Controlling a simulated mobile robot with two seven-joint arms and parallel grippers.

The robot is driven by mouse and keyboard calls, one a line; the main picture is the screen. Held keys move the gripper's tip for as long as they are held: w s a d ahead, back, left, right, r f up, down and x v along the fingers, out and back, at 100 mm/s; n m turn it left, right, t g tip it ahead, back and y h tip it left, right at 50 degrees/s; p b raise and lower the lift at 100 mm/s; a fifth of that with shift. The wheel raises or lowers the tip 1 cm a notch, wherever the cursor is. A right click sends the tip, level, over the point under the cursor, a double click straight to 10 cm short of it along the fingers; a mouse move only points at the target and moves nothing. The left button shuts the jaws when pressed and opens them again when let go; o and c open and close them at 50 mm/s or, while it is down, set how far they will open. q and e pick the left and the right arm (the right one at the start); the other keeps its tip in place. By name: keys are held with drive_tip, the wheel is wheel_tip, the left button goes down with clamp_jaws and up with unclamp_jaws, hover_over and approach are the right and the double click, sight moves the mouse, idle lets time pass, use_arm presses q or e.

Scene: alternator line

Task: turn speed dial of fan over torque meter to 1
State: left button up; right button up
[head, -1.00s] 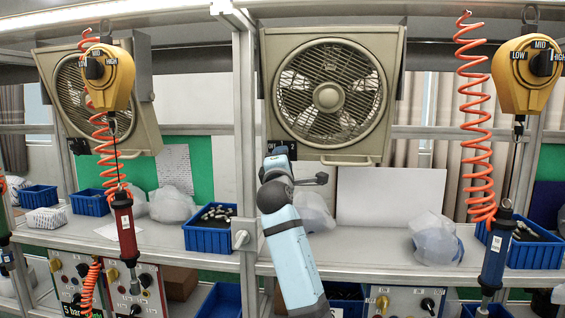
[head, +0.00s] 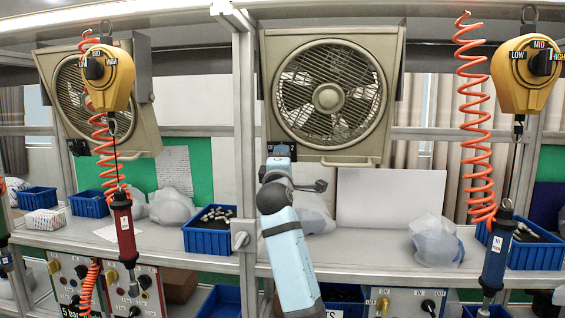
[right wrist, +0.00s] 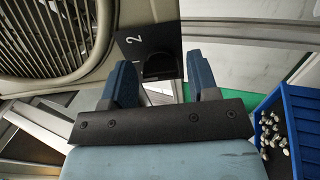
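The right-hand fan (head: 330,90) is a beige box fan with a round grille. Its speed dial sits at its lower left corner, behind my right gripper (head: 281,150) in the head view. In the right wrist view the black dial (right wrist: 160,66) shows on a dark plate with a "2" beside it. My right gripper (right wrist: 160,84) is open, with its two blue fingers apart and the dial showing between them. I cannot tell whether the fingers touch the dial. My left gripper is not in view. I cannot identify a torque meter for certain.
A second fan (head: 80,100) stands at the left. Yellow balancers (head: 526,90) hang tools on cords at both sides, with orange coiled hoses (head: 474,120). Blue bins (head: 209,238) and plastic bags (head: 434,240) stand on the shelf. A metal post (head: 245,160) is close left of my arm.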

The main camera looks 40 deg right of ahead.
drive_tip(key=shift+o, duration=0.5)
drive_tip(key=b+v, duration=0.2)
drive_tip(key=v, duration=1.2)
drive_tip(key=shift+f, duration=0.1)
